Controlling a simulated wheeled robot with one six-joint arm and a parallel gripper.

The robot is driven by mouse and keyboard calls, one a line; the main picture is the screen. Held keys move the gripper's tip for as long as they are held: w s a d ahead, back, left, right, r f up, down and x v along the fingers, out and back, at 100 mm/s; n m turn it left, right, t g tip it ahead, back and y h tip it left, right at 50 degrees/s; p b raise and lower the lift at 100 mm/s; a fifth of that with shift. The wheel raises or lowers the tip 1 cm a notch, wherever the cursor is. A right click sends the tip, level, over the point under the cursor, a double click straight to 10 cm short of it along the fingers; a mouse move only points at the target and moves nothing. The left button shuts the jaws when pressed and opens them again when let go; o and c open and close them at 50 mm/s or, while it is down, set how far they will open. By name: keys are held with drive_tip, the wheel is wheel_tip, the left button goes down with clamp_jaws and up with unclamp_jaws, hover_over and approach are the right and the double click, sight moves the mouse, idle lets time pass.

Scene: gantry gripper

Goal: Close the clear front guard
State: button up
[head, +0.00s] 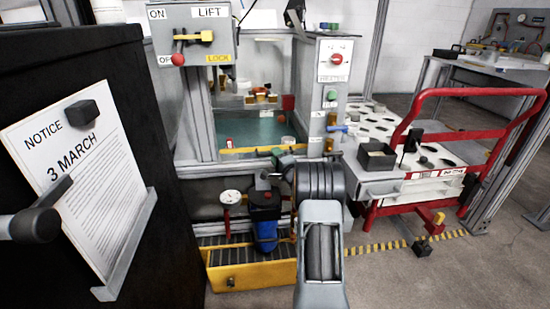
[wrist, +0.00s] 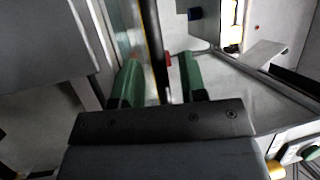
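The clear front guard (head: 258,130) appears as a tinted panel in the opening of the grey machine, with a yellow strip (head: 245,150) along its lower edge. Its exact outline is hard to make out. My gripper (head: 281,157) is in front of the right part of this strip, partly hidden by my wrist. In the wrist view its two green fingers (wrist: 158,72) stand apart, with a dark bar (wrist: 151,40) showing between them. A yellow edge runs beside the bar. I cannot tell whether either finger touches the bar.
A control box (head: 192,35) with a red-knobbed lever marked ON and OFF hangs at upper left. A black cabinet (head: 150,120) with a notice stands left. A red-handled cart (head: 420,165) stands right. A yellow bin (head: 250,275) and blue filter (head: 265,232) are below.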

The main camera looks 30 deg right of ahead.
drive_tip(key=shift+w+r, duration=0.15)
drive_tip(key=shift+w, duration=0.45)
clamp_jaws()
drive_tip(key=shift+d, duration=0.1)
